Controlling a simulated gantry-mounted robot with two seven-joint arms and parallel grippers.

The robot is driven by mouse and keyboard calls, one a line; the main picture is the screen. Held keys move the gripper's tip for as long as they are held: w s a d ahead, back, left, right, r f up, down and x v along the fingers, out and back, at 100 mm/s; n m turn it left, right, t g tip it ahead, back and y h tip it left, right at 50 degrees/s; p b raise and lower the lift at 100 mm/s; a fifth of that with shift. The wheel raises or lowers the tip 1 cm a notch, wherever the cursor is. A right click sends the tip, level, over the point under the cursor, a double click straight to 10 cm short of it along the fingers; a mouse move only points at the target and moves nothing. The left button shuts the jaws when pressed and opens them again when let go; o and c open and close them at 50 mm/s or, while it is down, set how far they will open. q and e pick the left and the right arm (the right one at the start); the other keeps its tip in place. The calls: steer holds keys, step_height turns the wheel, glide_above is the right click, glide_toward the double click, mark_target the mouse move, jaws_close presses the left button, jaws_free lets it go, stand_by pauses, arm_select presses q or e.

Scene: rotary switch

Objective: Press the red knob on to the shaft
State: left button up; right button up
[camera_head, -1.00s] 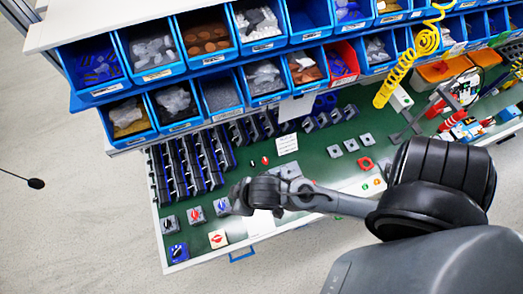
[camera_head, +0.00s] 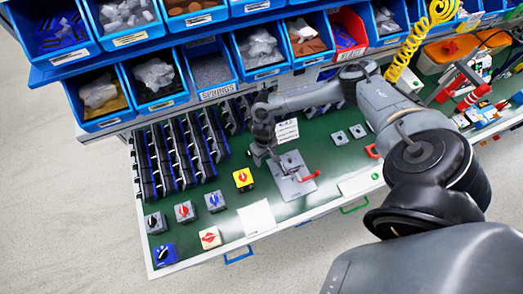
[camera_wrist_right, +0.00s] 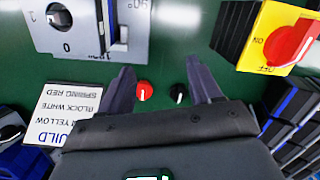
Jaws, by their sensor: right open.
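The loose round red knob (camera_wrist_right: 144,92) lies on the green bench in the right wrist view, beside a black knob (camera_wrist_right: 179,94). Both appear between the fingers of my right gripper (camera_wrist_right: 161,88), which is open and empty. In the head view my right gripper (camera_head: 262,157) points down at the bench and hides the loose knobs. A grey fixture (camera_head: 297,189) stands just to its right, with a red handle. In the wrist view the fixture's plate (camera_wrist_right: 88,42) has a round dark feature marked 0; I cannot tell if this is the shaft.
A yellow block (camera_head: 243,179) with a red knob stands left of the fixture. Several switch blocks, including a white block (camera_head: 209,238), stand at the front left. A printed card (camera_head: 286,131) lies behind the gripper. Blue bins (camera_head: 165,103) overhang the back. A white sheet (camera_head: 257,219) lies in front.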

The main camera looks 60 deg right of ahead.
steer(key=w+d+m, duration=0.1)
steer(key=d, duration=0.1)
steer(key=w+d+f+m, duration=0.1)
steer(key=w+d+m+b, duration=0.1)
steer(key=d, duration=0.1)
steer(key=shift+w+d+f+t+h, duration=0.25)
steer(key=shift+d+f+t+h, duration=0.05)
steer(key=shift+t+h, duration=0.1)
steer(key=shift+d+f+m, duration=0.1)
steer(key=shift+f+m, duration=0.2)
steer(key=shift+f, duration=0.05)
steer(key=shift+f+b, duration=0.3)
steer(key=shift+f, duration=1.5)
arm_select(q)
steer(key=shift+s+a+f, duration=0.1)
steer(key=shift+a+f, duration=0.05)
steer(key=shift+f, duration=0.5)
steer(key=shift+a+f, duration=0.1)
steer(key=shift+f, duration=0.5)
arm_select(e)
steer(key=c, duration=1.1)
